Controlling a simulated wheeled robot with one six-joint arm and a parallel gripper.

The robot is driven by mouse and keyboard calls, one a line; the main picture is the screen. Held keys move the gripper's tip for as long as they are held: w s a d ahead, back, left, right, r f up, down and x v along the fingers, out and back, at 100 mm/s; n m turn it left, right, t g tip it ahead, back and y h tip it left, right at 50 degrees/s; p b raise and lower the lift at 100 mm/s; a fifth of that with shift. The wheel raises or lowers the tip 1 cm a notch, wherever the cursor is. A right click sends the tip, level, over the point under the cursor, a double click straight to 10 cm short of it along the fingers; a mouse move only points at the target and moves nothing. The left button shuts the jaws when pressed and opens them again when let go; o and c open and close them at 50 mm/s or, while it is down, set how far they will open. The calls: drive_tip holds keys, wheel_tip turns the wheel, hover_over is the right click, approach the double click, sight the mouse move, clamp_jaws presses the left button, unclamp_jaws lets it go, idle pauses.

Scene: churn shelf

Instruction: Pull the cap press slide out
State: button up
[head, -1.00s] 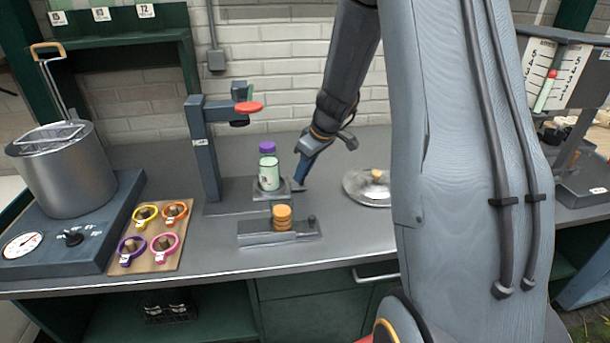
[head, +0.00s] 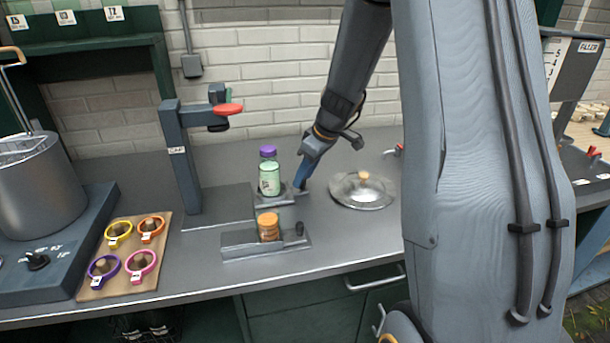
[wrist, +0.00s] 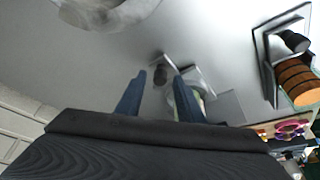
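The cap press (head: 185,160) is a dark grey post with a red handle on its arm. Its slide (head: 262,199) sticks out to the right of the press base, carrying an upright green-white bottle (head: 269,180) with a purple cap. The slide's dark knob (wrist: 160,75) shows in the wrist view. My gripper (head: 303,187) is low at the slide's right end. In the wrist view my gripper's blue fingers (wrist: 159,82) stand apart on either side of the knob, with gaps showing. Whether one finger touches the knob is unclear. The bottle is partly hidden behind one finger there.
A grey holder (head: 240,246) with a stack of orange caps (head: 268,226) stands in front of the slide. A round metal lid (head: 362,190) lies right of my gripper. Coloured rings (head: 120,231) on a board and a steel pot (head: 40,190) are left.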

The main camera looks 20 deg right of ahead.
drive_tip(key=b+v, duration=0.1)
drive_tip(key=v, duration=0.6)
drive_tip(key=shift+r, duration=0.4)
idle(0.4)
